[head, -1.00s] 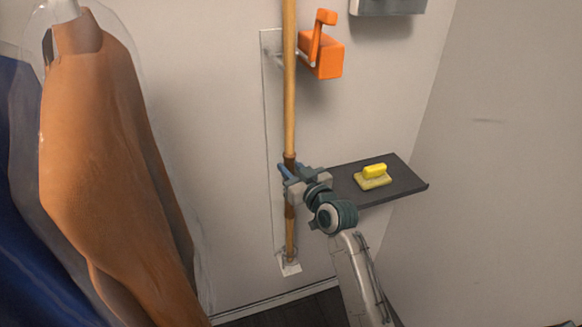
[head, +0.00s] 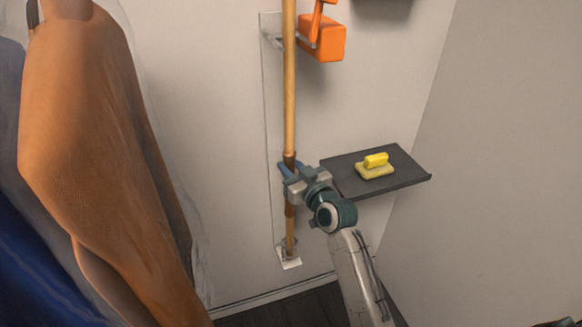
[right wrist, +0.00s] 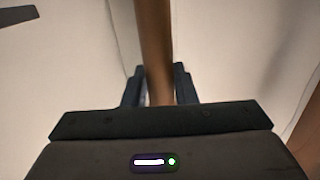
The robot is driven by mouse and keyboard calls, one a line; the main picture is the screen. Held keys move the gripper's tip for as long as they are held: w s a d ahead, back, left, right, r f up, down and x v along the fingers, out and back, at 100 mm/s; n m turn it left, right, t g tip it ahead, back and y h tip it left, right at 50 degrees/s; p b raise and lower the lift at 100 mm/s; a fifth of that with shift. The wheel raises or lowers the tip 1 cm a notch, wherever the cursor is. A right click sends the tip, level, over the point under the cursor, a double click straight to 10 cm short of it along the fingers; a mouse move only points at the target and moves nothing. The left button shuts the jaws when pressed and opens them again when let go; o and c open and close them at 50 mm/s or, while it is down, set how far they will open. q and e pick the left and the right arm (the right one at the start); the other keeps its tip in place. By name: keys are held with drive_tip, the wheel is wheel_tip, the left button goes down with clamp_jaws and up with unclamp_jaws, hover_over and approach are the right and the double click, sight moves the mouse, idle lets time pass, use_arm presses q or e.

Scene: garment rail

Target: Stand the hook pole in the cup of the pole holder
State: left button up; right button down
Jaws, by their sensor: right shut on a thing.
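The hook pole (head: 290,90) is a long wooden pole, close to upright, in front of the wall. Its top is out of view. My right gripper (head: 287,174) is shut on the pole at a darker band. In the right wrist view the pole (right wrist: 155,50) runs between the two fingers (right wrist: 160,92). The pole holder (head: 268,130) is a clear, narrow backplate on the wall with a small cup (head: 289,262) at its foot. The pole's lower end is at the cup; I cannot tell whether it rests on the bottom. My left gripper is not in view.
An orange box with a lever (head: 321,40) is on the wall right of the pole. A dark shelf (head: 405,183) holds a yellow brush-like block (head: 375,164), close to my right gripper. An orange-brown garment (head: 85,150) in a clear cover hangs at the left beside a blue one (head: 40,250).

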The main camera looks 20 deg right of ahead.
idle(0.3)
drive_tip(key=c, duration=1.1)
unclamp_jaws()
